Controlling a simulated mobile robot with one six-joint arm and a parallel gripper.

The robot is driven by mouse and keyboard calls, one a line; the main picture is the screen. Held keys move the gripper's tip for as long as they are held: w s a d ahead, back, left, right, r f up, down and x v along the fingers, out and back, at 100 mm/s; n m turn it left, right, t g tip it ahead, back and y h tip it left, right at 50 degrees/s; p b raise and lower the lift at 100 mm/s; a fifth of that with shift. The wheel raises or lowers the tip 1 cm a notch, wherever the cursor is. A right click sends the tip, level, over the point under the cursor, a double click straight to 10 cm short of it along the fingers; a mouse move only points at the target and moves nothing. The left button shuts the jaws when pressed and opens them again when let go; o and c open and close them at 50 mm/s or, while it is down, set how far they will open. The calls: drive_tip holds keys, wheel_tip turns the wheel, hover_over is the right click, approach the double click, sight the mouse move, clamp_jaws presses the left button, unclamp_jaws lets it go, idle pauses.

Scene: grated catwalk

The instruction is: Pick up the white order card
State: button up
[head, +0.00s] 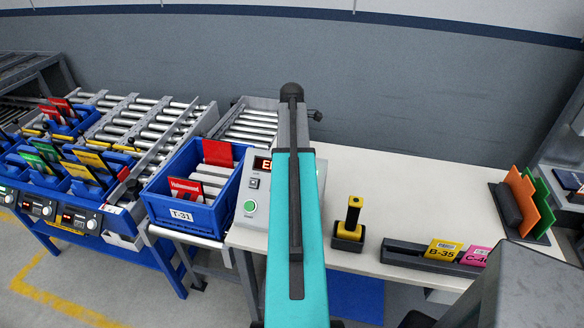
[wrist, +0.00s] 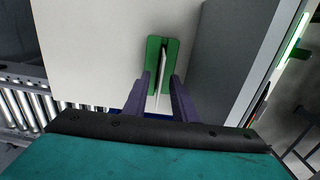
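The white order card (wrist: 162,82) shows edge-on in the wrist view, a thin white strip standing upright in the slot of a small green holder (wrist: 153,50). My gripper (wrist: 160,76) is open, with one dark finger on each side of the card and a gap to it on both sides. The fingers overlap the near part of the holder in the picture; I cannot tell their height above it. In the head view my teal arm covers the middle of the bench, and neither the card nor its holder shows.
A white bench (head: 386,190) carries a control box (head: 257,210), a yellow-handled tool (head: 353,214), a dark rack with yellow and pink cards (head: 402,254), and an orange and green divider stand (head: 508,218). A blue tote (head: 208,217) stands left. In the wrist view a grey panel (wrist: 235,50) rises close right.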

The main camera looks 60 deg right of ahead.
drive_tip(key=shift+f, duration=0.35)
idle(0.3)
clamp_jaws()
